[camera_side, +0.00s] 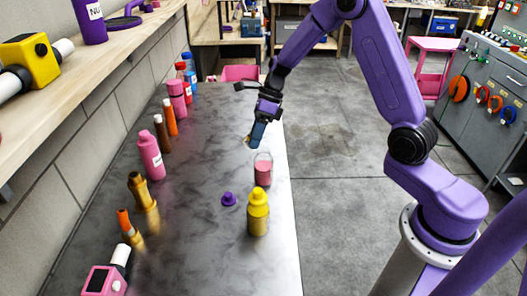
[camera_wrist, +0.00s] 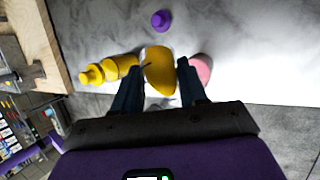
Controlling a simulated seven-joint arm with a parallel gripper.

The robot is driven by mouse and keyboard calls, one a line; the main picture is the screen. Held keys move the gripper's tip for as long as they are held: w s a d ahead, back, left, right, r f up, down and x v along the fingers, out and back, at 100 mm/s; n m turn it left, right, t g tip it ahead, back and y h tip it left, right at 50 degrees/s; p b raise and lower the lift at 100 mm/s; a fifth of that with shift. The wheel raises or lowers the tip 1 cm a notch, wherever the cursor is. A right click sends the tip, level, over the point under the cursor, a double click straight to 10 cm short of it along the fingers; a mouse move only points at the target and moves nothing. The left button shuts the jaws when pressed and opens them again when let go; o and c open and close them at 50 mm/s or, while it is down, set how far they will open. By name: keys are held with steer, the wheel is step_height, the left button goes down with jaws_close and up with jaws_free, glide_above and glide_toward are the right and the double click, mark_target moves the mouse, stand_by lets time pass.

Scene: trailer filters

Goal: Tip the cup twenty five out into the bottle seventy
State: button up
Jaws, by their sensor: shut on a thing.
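My gripper (camera_side: 256,138) is above the table near its right edge. It is shut on a yellow cup-like thing (camera_wrist: 160,70), which shows between my two fingers in the wrist view. In the side view only a small yellowish bit of it (camera_side: 248,141) shows beside the fingers. A clear glass vessel with pink contents (camera_side: 263,170) stands upright just below my gripper; its pink shows behind a finger in the wrist view (camera_wrist: 203,68). A yellow bottle (camera_side: 257,213) stands upright nearer the camera, also in the wrist view (camera_wrist: 108,70). I can read no numbers on them.
A small purple cap (camera_side: 229,199) lies on the grey table (camera_side: 190,240) left of the yellow bottle. Several bottles, including a pink one (camera_side: 151,155) and a gold one (camera_side: 143,192), line the table's left side. A wooden shelf (camera_side: 110,50) overhangs that side. The table's middle is clear.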

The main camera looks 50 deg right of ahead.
steer(key=shift+r+y, duration=0.15)
steer(key=shift+y, duration=0.45)
stand_by(0.3)
steer(key=shift+d+f+t+y, duration=0.1)
steer(key=shift+f+t+y, duration=0.45)
steer(key=shift+y, duration=0.25)
stand_by(1.4)
steer(key=shift+s+d+r+n+y, duration=0.1)
steer(key=shift+n+y, duration=0.2)
steer(key=shift+y, duration=0.6)
stand_by(1.4)
steer(key=shift+d+f+t+y+p, duration=0.2)
steer(key=shift+f+t+y+p, duration=0.1)
steer(key=shift+f+t+y, duration=0.4)
stand_by(1.9)
